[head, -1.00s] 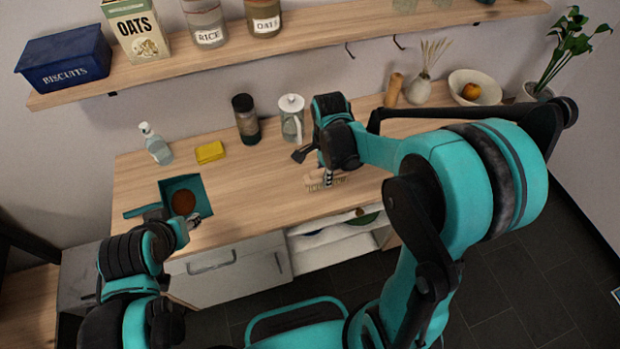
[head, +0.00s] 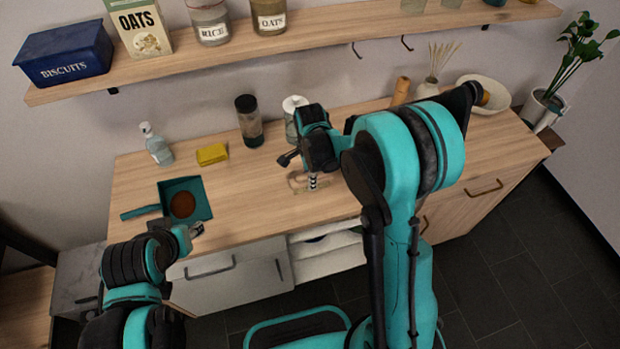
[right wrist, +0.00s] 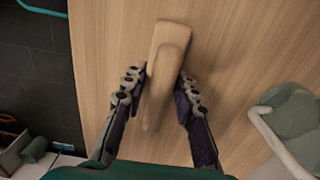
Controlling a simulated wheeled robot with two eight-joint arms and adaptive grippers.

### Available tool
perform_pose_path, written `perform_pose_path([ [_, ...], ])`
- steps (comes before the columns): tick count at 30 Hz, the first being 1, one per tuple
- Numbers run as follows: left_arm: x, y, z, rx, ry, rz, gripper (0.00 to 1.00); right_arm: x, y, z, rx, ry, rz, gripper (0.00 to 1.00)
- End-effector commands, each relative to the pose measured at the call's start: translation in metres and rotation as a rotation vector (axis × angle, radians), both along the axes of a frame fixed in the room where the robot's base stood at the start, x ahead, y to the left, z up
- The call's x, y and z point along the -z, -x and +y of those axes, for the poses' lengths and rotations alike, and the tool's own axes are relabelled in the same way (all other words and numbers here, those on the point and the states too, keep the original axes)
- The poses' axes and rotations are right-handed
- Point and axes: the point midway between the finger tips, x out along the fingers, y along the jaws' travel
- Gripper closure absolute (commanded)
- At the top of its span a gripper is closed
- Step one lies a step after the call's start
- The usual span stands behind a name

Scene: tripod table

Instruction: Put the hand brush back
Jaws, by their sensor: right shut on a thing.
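The hand brush (head: 298,183) has a pale wooden body and shows low over the wooden counter in the head view, partly hidden by my right gripper (head: 313,181). In the right wrist view the brush (right wrist: 168,45) lies between the two fingers of my right gripper (right wrist: 160,88), which is shut on it. I cannot tell whether the brush touches the counter.
A brown round thing (head: 183,204) lies in the dustpan. A yellow sponge (head: 212,154), spray bottle (head: 157,146), dark-topped jar (head: 248,121) and glass press (head: 291,128) stand along the back. Two hooks (head: 357,50) (head: 408,43) hang under the shelf (head: 320,30). The middle counter is clear.

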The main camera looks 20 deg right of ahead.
Motion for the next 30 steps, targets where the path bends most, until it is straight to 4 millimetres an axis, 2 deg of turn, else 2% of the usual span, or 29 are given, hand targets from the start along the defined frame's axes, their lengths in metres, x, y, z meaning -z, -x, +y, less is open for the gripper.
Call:
perform_pose_path([
  [5, 0.005, 0.0, 0.0, 0.0, 0.0, 0.0, 0.6, 0.005, 0.0, 0.0, 0.0, 0.0, 0.0, 1.0],
  [6, 0.004, 0.0, 0.0, 0.0, 0.0, 0.0, 0.6, 0.004, 0.0, 0.0, 0.0, 0.0, 0.0, 0.62],
  [7, 0.003, 0.0, 0.0, 0.0, 0.0, 0.0, 0.6, 0.004, 0.0, 0.0, 0.0, 0.0, 0.0, 0.54],
  [8, 0.003, 0.0, 0.0, 0.0, 0.0, 0.0, 0.6, 0.003, 0.0, 0.0, 0.0, 0.0, 0.0, 0.51],
  [16, 0.003, 0.0, 0.0, 0.0, 0.0, 0.0, 0.6, 0.003, 0.0, 0.0, 0.0, 0.0, 0.0, 0.51],
  [20, -0.003, 0.0, 0.0, 0.0, 0.0, 0.0, 0.6, -0.005, 0.0, 0.0, 0.0, 0.0, 0.0, 0.51],
  [23, -0.008, 0.0, 0.0, 0.0, 0.0, 0.0, 0.6, -0.022, 0.0, 0.0, 0.0, 0.0, 0.0, 0.51],
  [30, -0.025, 0.0, 0.0, 0.0, 0.0, 0.0, 0.6, -0.077, 0.001, 0.0, 0.0, 0.0, 0.001, 0.51],
])
